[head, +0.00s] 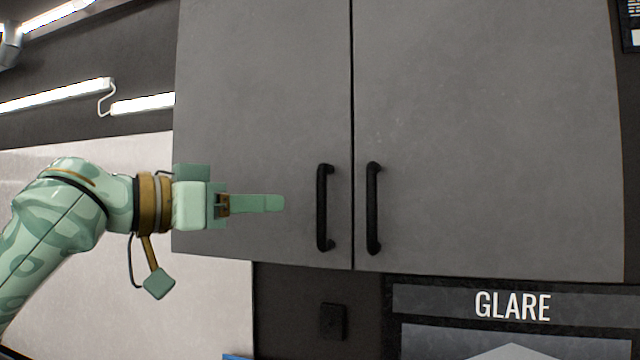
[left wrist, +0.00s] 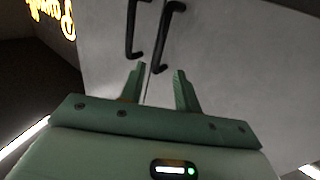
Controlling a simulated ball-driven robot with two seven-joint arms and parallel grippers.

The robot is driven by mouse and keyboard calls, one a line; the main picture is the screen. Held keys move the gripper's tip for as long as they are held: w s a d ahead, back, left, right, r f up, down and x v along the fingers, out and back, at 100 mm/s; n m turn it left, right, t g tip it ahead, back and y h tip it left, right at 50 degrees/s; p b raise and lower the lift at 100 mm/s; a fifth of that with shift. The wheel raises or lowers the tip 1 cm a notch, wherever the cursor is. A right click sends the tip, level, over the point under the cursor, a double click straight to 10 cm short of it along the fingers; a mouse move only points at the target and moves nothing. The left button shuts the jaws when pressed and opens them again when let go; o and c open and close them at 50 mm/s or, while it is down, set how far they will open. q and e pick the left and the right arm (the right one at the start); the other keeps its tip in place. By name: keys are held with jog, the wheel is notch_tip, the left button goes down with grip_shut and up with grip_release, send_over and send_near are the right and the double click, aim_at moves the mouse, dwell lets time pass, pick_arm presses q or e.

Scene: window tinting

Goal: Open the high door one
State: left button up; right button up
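A grey wall cabinet with two doors hangs high in front of me. The left door (head: 262,95) and the right door (head: 480,130) are both shut, with a thin dark gap between them. Each has a black vertical bar handle near the gap: the left handle (head: 323,208) and the right handle (head: 373,208). My left gripper (head: 280,203) points right, a short way left of the left handle and apart from it. In the left wrist view its two fingers (left wrist: 160,85) are spread with nothing between them, and both handles (left wrist: 167,40) show beyond the fingertips. My right gripper is not in view.
Below the cabinet are a dark wall with a black socket plate (head: 333,321) and a panel marked GLARE (head: 512,305). A pale board (head: 120,190) and light tubes (head: 60,96) are at the left. A yellow neon sign (left wrist: 55,15) shows in the left wrist view.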

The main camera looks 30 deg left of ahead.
aim_at(317, 202)
pick_arm(q)
jog(key=p+x, duration=0.3)
jog(key=x, duration=0.7)
jog(key=shift+w+d+r, duration=0.1)
jog(key=shift+d, duration=0.1)
jog(key=shift+w, duration=0.3)
grip_shut()
